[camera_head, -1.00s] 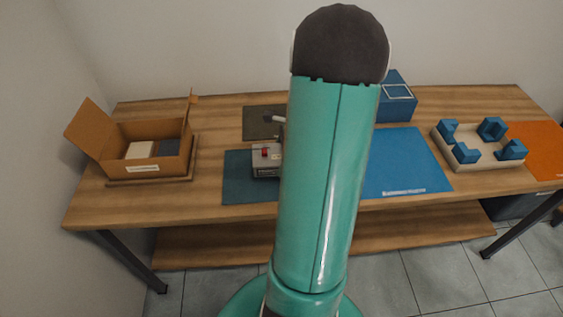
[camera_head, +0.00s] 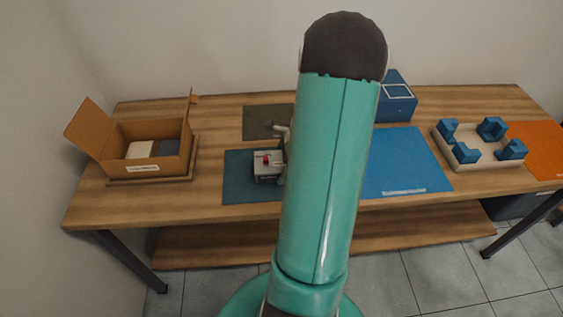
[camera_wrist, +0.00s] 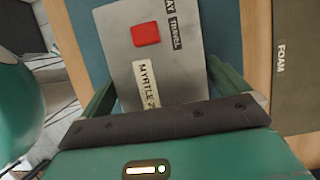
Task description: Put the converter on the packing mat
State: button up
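The converter appears to be the grey box with a red button (camera_head: 268,160). In the wrist view the converter (camera_wrist: 180,62) shows white and black labels. My gripper (camera_wrist: 165,88) has one green finger against each side of it and appears shut on it. In the head view my arm hides part of the gripper and the converter's right side. A blue mat (camera_head: 405,165) lies to the right. I cannot read which mat is the packing mat.
An open cardboard box (camera_head: 170,165) stands on the left of the table. An olive mat marked FOAM (camera_wrist: 296,85) lies behind the teal mat. A blue box (camera_head: 395,105), a beige tray with blue blocks (camera_head: 482,162) and an orange mat (camera_head: 540,150) are right. The blue mat's visible part is clear.

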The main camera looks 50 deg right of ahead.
jog(key=v, duration=1.2)
jog(key=w+a+r+n+h, duration=0.1)
jog(key=w+a+r+n, duration=0.1)
jog(key=a+r+n, duration=0.4)
jog(key=w+a+r+n, duration=0.1)
jog(key=w+a+n, duration=0.2)
jog(key=a, duration=0.6)
jog(key=w+a+r+n+h, duration=0.1)
jog(key=w+a+r+n, duration=0.1)
jog(key=a+r+n, duration=0.4)
jog(key=s+a+r+n+t, duration=0.1)
jog(key=s+a+n, duration=0.2)
jog(key=a+n, duration=0.3)
jog(key=s+a+r+n+t, duration=0.1)
jog(key=s+a+n, duration=0.2)
jog(key=a+n, duration=0.3)
jog(key=a, duration=0.5)
jog(key=shift+s+a+n+h, duration=0.2)
jog(key=shift+a+n+h, duration=0.2)
jog(key=shift+r, duration=0.15)
